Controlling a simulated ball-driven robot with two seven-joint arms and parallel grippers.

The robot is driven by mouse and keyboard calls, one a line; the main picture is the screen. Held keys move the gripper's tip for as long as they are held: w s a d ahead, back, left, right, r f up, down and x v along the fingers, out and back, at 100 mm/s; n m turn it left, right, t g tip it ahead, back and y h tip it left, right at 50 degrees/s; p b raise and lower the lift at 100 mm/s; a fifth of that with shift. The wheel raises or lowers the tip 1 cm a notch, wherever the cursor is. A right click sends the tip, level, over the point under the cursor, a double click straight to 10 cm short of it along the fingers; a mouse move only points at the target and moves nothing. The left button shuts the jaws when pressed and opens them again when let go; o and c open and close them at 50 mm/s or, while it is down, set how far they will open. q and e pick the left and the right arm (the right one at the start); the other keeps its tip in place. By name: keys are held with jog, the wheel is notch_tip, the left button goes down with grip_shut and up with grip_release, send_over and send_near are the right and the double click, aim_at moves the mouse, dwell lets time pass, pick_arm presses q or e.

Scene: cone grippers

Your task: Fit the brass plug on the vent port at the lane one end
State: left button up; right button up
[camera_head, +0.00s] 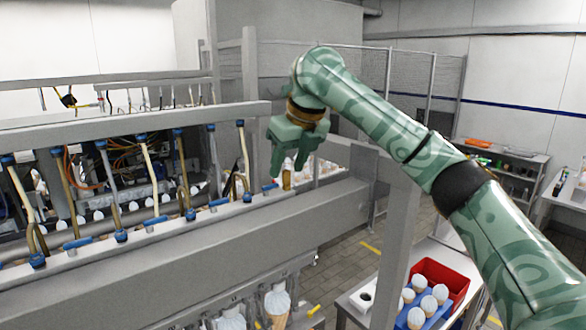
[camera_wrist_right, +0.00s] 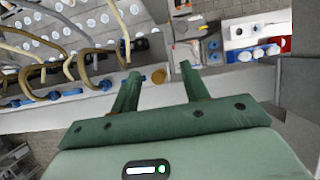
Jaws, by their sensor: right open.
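The brass plug (camera_head: 287,180) stands upright at the far right end of the long grey beam (camera_head: 200,243). In the right wrist view the plug (camera_wrist_right: 159,76) shows as a round brass disc between the fingertips. My right gripper (camera_head: 289,166) is open, its fingers pointing down on either side of the plug; in the wrist view the gripper (camera_wrist_right: 159,70) shows a gap beside each finger. Whether the plug is seated on the vent port cannot be told; the port beneath is hidden. My left gripper is not in view.
A row of blue valves with tan hoses (camera_head: 180,175) runs along the beam left of the gripper. A grey post (camera_head: 392,250) stands right of the beam's end. A red bin (camera_head: 440,277) and a blue tray of cones (camera_head: 418,312) sit on a bench at lower right.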

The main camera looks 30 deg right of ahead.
jog(key=shift+s+a+r, duration=0.1)
jog(key=shift+a+r, duration=0.4)
jog(key=shift+r, duration=0.3)
jog(key=shift+s+a+r, duration=0.1)
jog(key=shift+r, duration=0.4)
jog(key=shift+d+r, duration=0.45)
jog(key=shift+d, duration=0.1)
jog(key=shift+a+r, duration=0.1)
jog(key=shift+a, duration=0.15)
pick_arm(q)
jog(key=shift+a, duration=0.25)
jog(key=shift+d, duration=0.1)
pick_arm(e)
jog(key=shift+d, duration=0.2)
jog(key=shift+a, duration=0.1)
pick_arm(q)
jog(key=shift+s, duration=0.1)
